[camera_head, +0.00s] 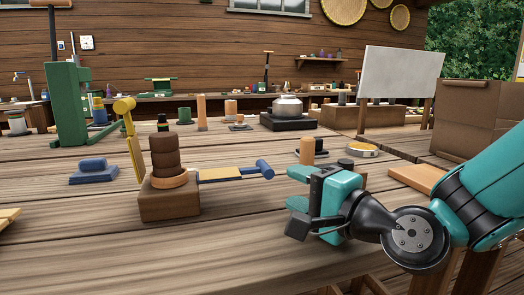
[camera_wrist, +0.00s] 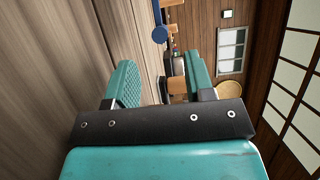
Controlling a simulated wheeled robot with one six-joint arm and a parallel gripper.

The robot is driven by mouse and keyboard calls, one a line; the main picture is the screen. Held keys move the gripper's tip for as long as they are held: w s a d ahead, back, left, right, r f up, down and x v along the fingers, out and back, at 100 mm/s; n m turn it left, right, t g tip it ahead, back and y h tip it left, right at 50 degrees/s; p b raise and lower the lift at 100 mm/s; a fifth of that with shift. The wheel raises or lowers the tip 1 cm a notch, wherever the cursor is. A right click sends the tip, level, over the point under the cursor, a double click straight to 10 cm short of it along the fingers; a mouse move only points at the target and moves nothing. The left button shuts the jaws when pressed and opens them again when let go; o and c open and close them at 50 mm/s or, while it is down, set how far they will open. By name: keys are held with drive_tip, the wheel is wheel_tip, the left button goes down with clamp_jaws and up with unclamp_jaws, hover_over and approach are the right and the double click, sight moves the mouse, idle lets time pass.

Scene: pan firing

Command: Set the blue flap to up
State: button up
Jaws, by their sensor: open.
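A blue hammer-shaped piece, which looks like the blue flap (camera_head: 264,169), lies low and roughly flat at the table's middle, its round end to the right. Its left end meets a flat yellow plate (camera_head: 220,174); I cannot make out the hinge. The blue flap's round end shows at the top of the wrist view (camera_wrist: 158,34), beyond the fingertips. My gripper (camera_head: 291,188) is open and empty, just right of and nearer than the flap, apart from it. Its two teal fingers also show in the wrist view (camera_wrist: 160,72).
A brown block with stacked discs (camera_head: 165,155) stands left of the flap. A yellow hammer-shaped piece (camera_head: 129,135) stands upright behind it. A blue block (camera_head: 93,166) sits farther left. Wooden cylinders (camera_head: 307,150) stand behind my gripper. The table's front middle is clear.

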sight(262, 170)
drive_tip(key=shift+w+a+r+p, duration=0.25)
drive_tip(key=shift+w+p, duration=0.35)
drive_tip(key=shift+p, duration=0.5)
drive_tip(key=p+x, duration=0.6)
drive_tip(key=x, duration=0.1)
drive_tip(key=shift+w+a+f+p, duration=0.3)
drive_tip(key=shift+w+a+p, duration=0.3)
drive_tip(key=shift+w+p, duration=0.2)
clamp_jaws()
